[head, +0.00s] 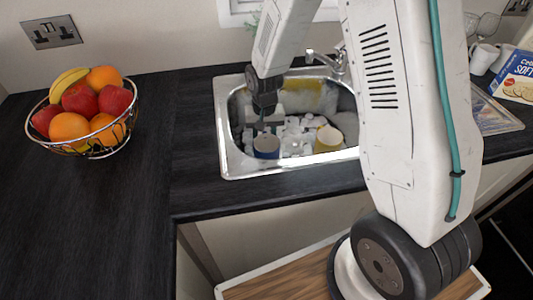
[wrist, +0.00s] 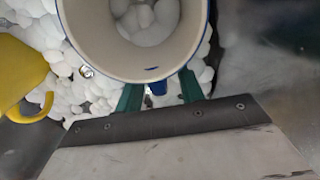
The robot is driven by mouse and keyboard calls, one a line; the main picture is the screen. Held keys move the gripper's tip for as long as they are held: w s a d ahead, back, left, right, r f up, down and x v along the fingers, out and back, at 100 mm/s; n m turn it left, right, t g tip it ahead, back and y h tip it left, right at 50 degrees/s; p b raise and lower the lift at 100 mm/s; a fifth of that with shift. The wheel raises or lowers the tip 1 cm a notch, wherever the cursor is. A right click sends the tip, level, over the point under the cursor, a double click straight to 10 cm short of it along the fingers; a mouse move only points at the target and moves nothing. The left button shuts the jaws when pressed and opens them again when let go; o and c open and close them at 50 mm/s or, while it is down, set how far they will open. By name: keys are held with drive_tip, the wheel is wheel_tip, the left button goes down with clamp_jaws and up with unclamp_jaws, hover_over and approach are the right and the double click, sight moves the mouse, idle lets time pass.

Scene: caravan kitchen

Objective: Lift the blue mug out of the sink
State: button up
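The blue mug (head: 266,146) stands in the sink (head: 223,150), at the front left of the basin. In the wrist view the mug (wrist: 135,62) shows its white inside and blue rim, with white lumps inside it. My gripper (head: 264,124) is down in the sink at the mug. In the wrist view its two green fingertips (wrist: 160,92) are apart at the mug's near side. A small blue piece, apparently the mug's handle, shows between them with gaps on both sides. The lower parts of the mug and fingers are hidden.
A yellow mug (head: 328,139) stands to the right in the sink; it also shows in the wrist view (wrist: 20,75). White foam-like lumps (wrist: 95,85) surround both mugs. The tap (head: 338,62) is behind the basin. A fruit basket (head: 98,150) stands on the counter at left.

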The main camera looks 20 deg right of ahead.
wheel_tip(320, 180, down, 2)
drive_tip(key=shift+f, duration=0.15)
clamp_jaws()
drive_tip(key=shift+r, duration=0.2)
wheel_tip(320, 180, up, 10)
drive_tip(key=shift+f, duration=0.1)
idle(0.3)
drive_tip(key=shift+r, duration=2)
